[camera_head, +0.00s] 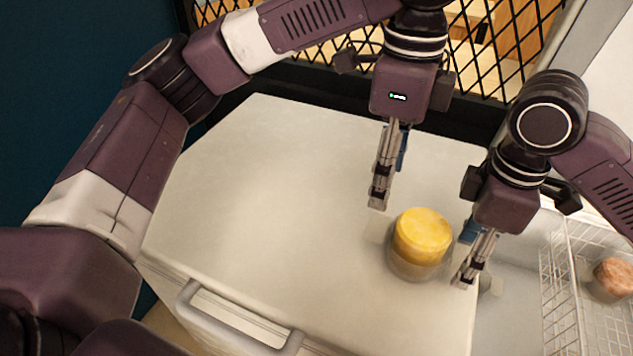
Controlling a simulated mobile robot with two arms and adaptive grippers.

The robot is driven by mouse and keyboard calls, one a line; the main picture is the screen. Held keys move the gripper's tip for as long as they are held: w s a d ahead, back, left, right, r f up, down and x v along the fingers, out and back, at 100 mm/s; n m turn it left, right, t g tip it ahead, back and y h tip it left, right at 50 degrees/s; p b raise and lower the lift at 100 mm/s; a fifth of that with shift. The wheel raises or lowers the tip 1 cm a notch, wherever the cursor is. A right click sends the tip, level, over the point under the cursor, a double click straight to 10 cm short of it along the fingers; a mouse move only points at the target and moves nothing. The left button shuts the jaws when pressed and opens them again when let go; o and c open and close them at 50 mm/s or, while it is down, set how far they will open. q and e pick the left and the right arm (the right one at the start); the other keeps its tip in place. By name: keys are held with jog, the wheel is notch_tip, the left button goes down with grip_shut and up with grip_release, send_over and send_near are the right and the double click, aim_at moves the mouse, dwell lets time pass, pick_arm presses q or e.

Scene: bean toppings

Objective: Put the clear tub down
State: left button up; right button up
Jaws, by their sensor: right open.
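The clear tub (420,262) with a yellow top part stands upright on the white chest lid (260,190), near its right edge. My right gripper (466,272) is open, with its fingers just right of the tub. A small gap seems to show between them, but contact on the hidden side cannot be judged. My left gripper (380,195) points down above the lid, up and left of the tub. Its fingers are seen nearly edge-on, so their opening is unclear. It holds nothing that I can see.
A white wire basket (560,290) is at the right, with another tub of pinkish content (613,278) in it. A black mesh panel (345,55) rises behind the chest. A grey handle (235,325) is on the chest's front. The lid's left and middle are clear.

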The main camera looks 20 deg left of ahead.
notch_tip(320, 180, up, 12)
jog(key=shift+f, duration=0.25)
dwell(0.6)
